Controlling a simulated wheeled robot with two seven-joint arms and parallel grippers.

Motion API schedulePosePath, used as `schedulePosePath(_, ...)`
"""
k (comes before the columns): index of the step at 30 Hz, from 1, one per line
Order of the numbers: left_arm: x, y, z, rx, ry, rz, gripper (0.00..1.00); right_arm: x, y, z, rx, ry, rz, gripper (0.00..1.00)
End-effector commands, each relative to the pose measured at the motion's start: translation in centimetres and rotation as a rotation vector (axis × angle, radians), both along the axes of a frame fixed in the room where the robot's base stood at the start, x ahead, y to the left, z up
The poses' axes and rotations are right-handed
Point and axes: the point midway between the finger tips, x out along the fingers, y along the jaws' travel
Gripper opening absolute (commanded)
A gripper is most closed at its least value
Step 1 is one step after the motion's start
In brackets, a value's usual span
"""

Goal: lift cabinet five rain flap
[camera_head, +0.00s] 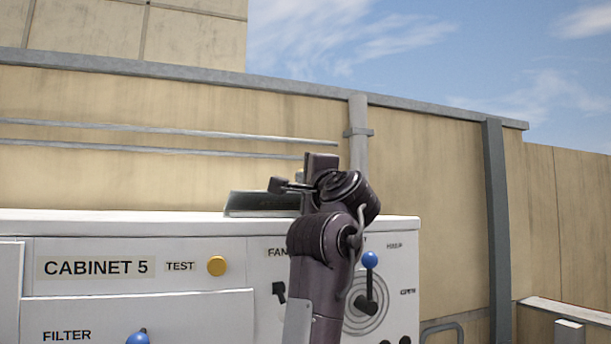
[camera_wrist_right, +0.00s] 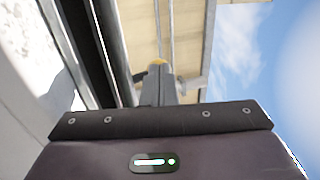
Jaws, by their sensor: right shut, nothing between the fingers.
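The cabinet (camera_head: 200,250) is a white box labelled CABINET 5. A grey-green flap (camera_head: 258,204) sits tilted on its top near the back; its right end is hidden behind my right arm. My right gripper (camera_head: 280,186) is above the cabinet top at the flap's upper right. It is shut with nothing in it; I cannot tell whether it touches the flap. In the right wrist view its closed fingers (camera_wrist_right: 160,85) point away beside long dark bars, which I cannot identify for sure. My left gripper is not in view.
The cabinet front has a yellow TEST button (camera_head: 216,266), a blue-knobbed lever (camera_head: 370,260) beside my arm, and a blue knob (camera_head: 138,338) on the FILTER panel. A tan wall (camera_head: 150,180) with grey pipes stands behind. The cabinet top left of the flap is clear.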

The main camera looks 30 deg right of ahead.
Motion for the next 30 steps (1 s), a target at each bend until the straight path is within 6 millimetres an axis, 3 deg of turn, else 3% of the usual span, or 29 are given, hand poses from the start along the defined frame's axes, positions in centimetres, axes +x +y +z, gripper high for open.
schedulePosePath(18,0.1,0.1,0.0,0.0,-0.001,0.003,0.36,1.6,-1.0,1.7,0.009,0.003,-0.005,0.0)
schedulePosePath(30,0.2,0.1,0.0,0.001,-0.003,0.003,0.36,1.4,-0.7,2.2,0.007,0.0,-0.007,0.0)
